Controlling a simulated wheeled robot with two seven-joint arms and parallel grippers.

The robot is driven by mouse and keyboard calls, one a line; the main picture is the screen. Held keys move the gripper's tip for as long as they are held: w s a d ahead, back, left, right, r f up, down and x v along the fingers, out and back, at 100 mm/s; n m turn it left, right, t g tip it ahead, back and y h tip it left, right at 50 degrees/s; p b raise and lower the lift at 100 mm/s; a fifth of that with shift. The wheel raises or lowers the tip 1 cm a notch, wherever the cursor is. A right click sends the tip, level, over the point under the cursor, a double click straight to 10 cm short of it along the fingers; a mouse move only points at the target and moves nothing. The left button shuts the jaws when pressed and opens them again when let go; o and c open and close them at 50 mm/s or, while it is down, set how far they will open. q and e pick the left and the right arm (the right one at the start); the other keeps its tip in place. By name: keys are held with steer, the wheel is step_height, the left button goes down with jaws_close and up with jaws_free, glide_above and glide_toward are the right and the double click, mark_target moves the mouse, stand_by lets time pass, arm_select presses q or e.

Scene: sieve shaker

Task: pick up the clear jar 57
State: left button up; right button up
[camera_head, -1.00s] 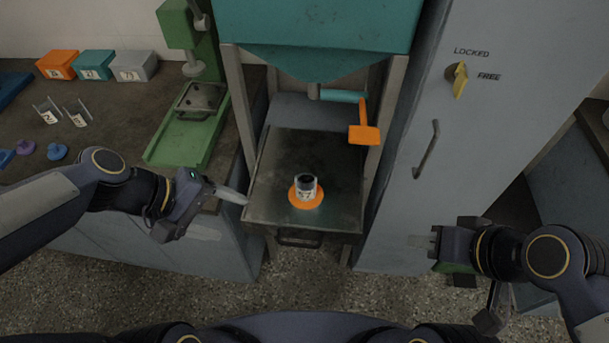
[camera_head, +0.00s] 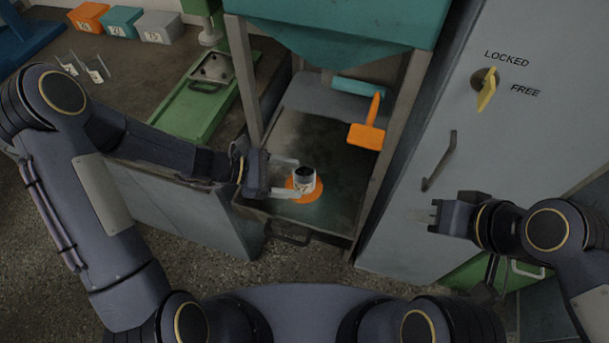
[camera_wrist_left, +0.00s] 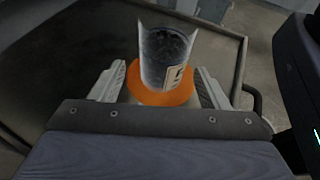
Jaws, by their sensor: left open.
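The clear jar 57 (camera_head: 304,180) stands upright on an orange disc (camera_head: 318,189) on the dark metal tray under the teal hopper. It has dark contents and a white label. My left gripper (camera_head: 286,179) is open, just left of the jar, with its fingers pointing at it. In the left wrist view the jar (camera_wrist_left: 165,58) stands just ahead of and between the two spread fingers (camera_wrist_left: 163,85), and its label is partly seen. Whether a finger touches it I cannot tell. My right gripper (camera_head: 424,216) is empty at the right, away from the jar; its finger gap is too small to judge.
The tray (camera_head: 345,215) sits between the hopper's metal legs. A grey cabinet (camera_head: 440,110) with a yellow knob (camera_head: 487,88) stands at the right. A green stand (camera_head: 190,112) and small boxes (camera_head: 124,21) are on the left bench.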

mark_target(305, 180)
arm_select(q)
steer(key=x, duration=0.4)
steer(key=shift+s+d+f, duration=0.1)
steer(key=shift+d, duration=0.15)
steer(key=shift+c, duration=0.3)
steer(key=c, duration=1.1)
